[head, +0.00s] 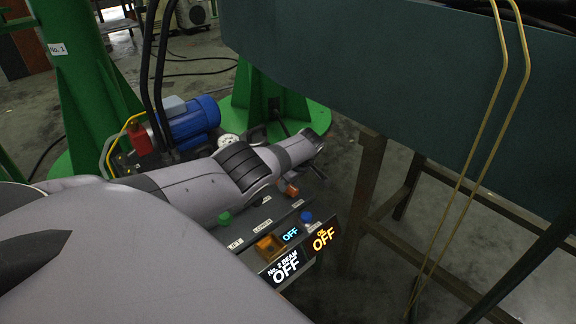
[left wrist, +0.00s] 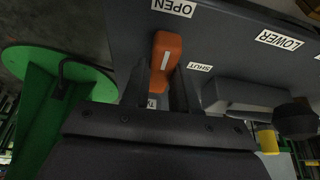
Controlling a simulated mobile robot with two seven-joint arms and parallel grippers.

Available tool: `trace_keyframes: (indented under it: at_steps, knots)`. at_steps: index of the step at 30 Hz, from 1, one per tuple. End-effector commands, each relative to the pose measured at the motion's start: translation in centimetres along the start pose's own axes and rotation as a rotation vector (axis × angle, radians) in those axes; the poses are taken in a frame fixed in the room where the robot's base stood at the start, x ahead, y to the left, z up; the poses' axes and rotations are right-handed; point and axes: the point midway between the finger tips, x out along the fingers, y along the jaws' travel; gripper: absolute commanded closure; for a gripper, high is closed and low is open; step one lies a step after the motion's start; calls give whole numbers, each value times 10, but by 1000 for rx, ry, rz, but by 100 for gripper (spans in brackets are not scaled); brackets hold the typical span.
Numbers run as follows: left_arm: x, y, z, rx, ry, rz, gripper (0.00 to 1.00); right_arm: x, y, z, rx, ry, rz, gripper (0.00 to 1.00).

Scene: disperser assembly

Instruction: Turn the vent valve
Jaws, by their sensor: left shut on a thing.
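The vent valve is an orange handle (left wrist: 168,45) with a white line on it, on a dark panel in the left wrist view. An OPEN label (left wrist: 174,7) is above it in the picture and a SHUT label (left wrist: 199,66) is to its right. The handle's long side runs roughly up toward OPEN. My left gripper (left wrist: 160,88) is shut on the handle, with a finger on each side of its lower part. In the head view the orange handle (head: 291,189) shows small, beside the wrist of my left arm. My right gripper is not in view.
The control panel has a green knob (head: 224,218), a blue knob (head: 306,217), an orange switch (head: 268,246) and lit OFF displays (head: 287,268). A blue motor (head: 193,122) and green columns (head: 85,80) stand behind. A large dark green body (head: 400,80) on a frame is at right.

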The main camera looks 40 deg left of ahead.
Motion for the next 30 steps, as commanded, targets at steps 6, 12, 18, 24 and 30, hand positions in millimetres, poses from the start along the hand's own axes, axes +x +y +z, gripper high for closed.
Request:
trace_keyframes:
  at_steps: [6,12,18,24,30]
  knots:
    - [0,0,-2,-4,2,0,47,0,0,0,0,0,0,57]
    - [0,0,-1,-3,1,1,47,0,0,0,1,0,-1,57]
    - [-12,0,-2,-1,0,1,47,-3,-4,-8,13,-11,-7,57]
    - [-34,0,-3,-2,0,0,47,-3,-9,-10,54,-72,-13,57]
    - [-54,0,-3,-2,0,0,47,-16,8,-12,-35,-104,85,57]
